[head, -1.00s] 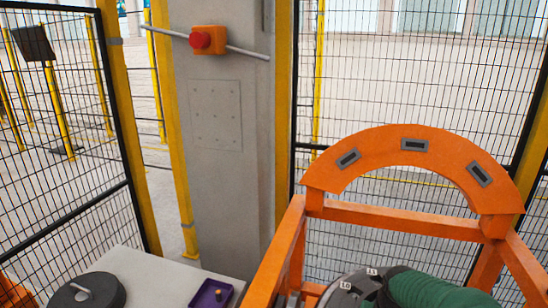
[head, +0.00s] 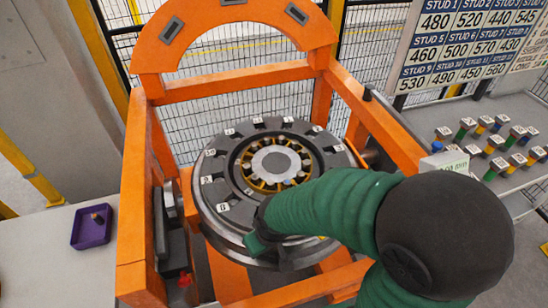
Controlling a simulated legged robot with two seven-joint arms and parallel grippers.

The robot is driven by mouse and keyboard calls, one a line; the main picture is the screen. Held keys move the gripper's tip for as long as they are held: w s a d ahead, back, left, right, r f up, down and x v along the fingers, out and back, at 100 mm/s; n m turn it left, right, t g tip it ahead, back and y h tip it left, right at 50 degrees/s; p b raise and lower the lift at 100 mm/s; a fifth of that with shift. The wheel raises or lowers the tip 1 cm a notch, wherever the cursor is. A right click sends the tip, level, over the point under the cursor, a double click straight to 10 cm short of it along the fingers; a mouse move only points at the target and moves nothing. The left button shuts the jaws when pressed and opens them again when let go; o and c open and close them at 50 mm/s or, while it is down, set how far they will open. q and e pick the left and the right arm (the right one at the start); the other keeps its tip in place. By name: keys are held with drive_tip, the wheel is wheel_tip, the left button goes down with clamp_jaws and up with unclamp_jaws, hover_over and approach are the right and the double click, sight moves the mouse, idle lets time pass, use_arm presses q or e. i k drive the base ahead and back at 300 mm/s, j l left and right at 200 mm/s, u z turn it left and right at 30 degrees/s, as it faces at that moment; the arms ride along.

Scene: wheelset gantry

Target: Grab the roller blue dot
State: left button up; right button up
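A round grey wheel hub (head: 225,205) with numbered positions lies face up in an orange frame. Its centre holds a ring of brass-coloured rollers (head: 262,186) around a pale disc (head: 275,160). A small blue spot (head: 289,182) shows on the near side of this ring; I cannot tell for sure that it is the roller's dot. My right arm, in a green sleeve, reaches in from the right over the hub's near side. Its gripper (head: 258,243) is over the hub's near rim, mostly hidden by the arm, so its opening is unclear. My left gripper is out of view.
The orange gantry frame (head: 136,190) surrounds the hub, with an arch behind. A purple tray (head: 92,237) with a small dark piece stands on the left table. Several coloured studs (head: 494,143) stand on the right bench below a stud number board (head: 465,45).

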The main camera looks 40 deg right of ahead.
sight(287, 183)
drive_tip(key=z, duration=1.25)
